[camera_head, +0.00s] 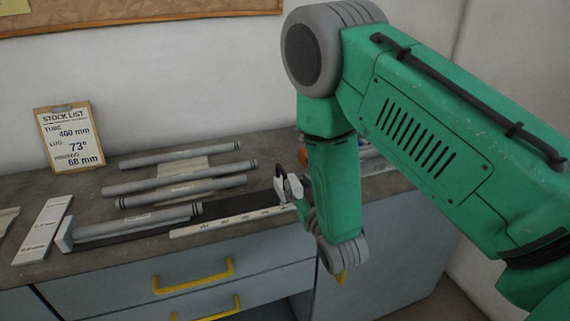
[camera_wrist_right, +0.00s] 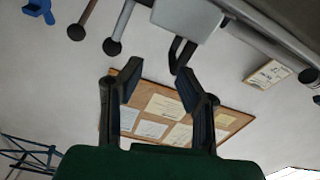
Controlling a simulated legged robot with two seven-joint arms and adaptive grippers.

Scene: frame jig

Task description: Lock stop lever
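The stop is a pale block (camera_head: 291,187) at the right end of the jig's ruler strip in the head view. It also shows at the top of the right wrist view (camera_wrist_right: 187,14). Its dark bent lever (camera_wrist_right: 180,53) hangs from the block there. My right gripper (camera_wrist_right: 155,78) is open, with two dark fingers apart and nothing between them. One fingertip is close to the lever's end; I cannot tell whether they touch. In the head view my green arm hides most of this gripper. My left gripper is not in view.
A grey tube (camera_head: 135,223) lies along the jig beside the white ruler strip (camera_head: 225,222). Several loose tubes (camera_head: 180,169) lie behind it. A stock list board (camera_head: 70,138) stands at the back left. Yellow-handled drawers (camera_head: 195,277) are below the bench front.

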